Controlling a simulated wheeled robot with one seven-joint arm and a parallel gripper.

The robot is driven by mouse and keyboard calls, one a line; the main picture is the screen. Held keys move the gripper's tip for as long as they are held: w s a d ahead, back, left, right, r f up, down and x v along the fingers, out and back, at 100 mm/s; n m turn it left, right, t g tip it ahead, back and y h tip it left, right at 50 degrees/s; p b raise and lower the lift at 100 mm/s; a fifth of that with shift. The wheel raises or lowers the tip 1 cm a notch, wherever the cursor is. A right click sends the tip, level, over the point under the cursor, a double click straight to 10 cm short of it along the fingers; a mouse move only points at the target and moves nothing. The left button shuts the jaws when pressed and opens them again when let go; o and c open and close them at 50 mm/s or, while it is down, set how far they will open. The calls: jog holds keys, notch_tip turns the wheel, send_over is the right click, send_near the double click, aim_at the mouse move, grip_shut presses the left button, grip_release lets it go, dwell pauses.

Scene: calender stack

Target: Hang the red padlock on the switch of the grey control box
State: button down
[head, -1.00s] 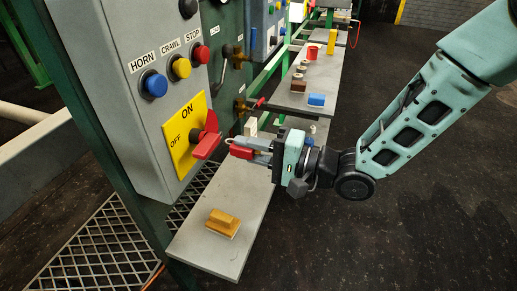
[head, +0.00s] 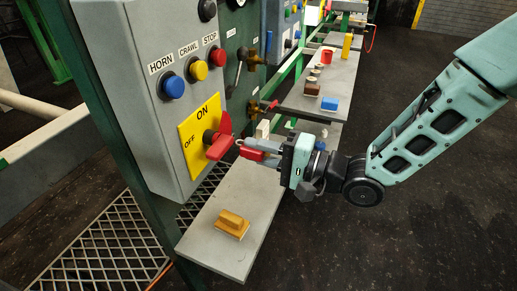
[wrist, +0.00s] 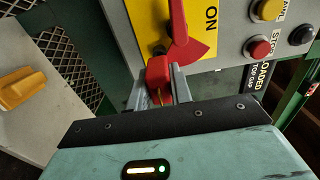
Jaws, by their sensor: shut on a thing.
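The grey control box (head: 150,130) stands at the left in the head view. Its red switch (head: 219,137) sits on a yellow ON/OFF plate (head: 190,135). My gripper (head: 262,152) is shut on the red padlock (head: 250,154), just right of the switch. The padlock's pale shackle (head: 238,143) points toward the switch and appears beside it; I cannot tell whether they touch. In the wrist view the padlock (wrist: 158,73) is between the fingers, just below the red switch (wrist: 178,25), and hides part of the plate.
Blue, yellow and red buttons labelled HORN, CRAWL, STOP (head: 195,70) are above the plate. A grey shelf (head: 205,260) below carries a yellow-orange block (head: 231,224). A farther shelf (head: 325,112) holds a blue block (head: 330,104) and other small items. Dark floor lies open at right.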

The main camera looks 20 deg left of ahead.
jog(key=shift+w+a, duration=0.1)
jog(key=shift+a, duration=1.5)
dwell(0.4)
jog(key=c, duration=0.8)
grip_release()
jog(key=shift+o, duration=0.2)
jog(key=d+p, duration=0.1)
jog(key=d, duration=0.6)
jog(key=shift+s+p, duration=0.25)
jog(key=shift+p, duration=0.05)
